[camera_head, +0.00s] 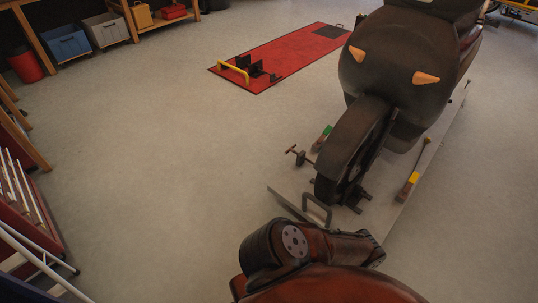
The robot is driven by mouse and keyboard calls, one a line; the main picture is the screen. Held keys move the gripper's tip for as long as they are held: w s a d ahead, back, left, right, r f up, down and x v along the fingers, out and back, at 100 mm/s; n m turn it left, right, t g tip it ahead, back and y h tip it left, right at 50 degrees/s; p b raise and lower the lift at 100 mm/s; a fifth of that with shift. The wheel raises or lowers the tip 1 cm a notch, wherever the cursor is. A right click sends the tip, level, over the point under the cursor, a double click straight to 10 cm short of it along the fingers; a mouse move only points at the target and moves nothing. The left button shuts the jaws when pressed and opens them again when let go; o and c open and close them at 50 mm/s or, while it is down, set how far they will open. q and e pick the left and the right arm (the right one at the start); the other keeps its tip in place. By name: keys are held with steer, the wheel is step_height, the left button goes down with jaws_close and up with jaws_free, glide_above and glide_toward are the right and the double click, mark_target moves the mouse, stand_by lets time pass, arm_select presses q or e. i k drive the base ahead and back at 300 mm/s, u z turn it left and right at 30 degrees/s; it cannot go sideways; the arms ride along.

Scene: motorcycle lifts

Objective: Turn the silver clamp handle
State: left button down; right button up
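A motorcycle (400,70) stands on a low grey lift platform (395,205) right of centre, its near wheel (345,160) toward me. A small T-shaped clamp handle (295,152) sticks out to the left of the wheel, joined by a short screw. It looks dark and reddish here, and I see no clearly silver handle. A grey U-shaped bar (317,208) stands at the platform's near end. Reddish-brown links of my own arm fill the bottom centre, below the platform. Neither gripper shows, and nothing is seen touching the clamp handle.
A red lift (300,50) with a yellow bar (234,71) lies farther back. A wooden bench with a blue bin (66,43) and a grey bin (105,30) stands at the upper left, near a red bin (25,66). The floor left of the platform is clear.

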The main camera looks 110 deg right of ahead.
mark_target(291, 149)
steer(key=i, duration=0.1)
steer(key=z, duration=3.5)
steer(key=i, duration=0.5)
steer(key=z, duration=0.15)
steer(key=k, duration=0.45)
steer(key=u, duration=1.05)
steer(key=i, duration=5.45)
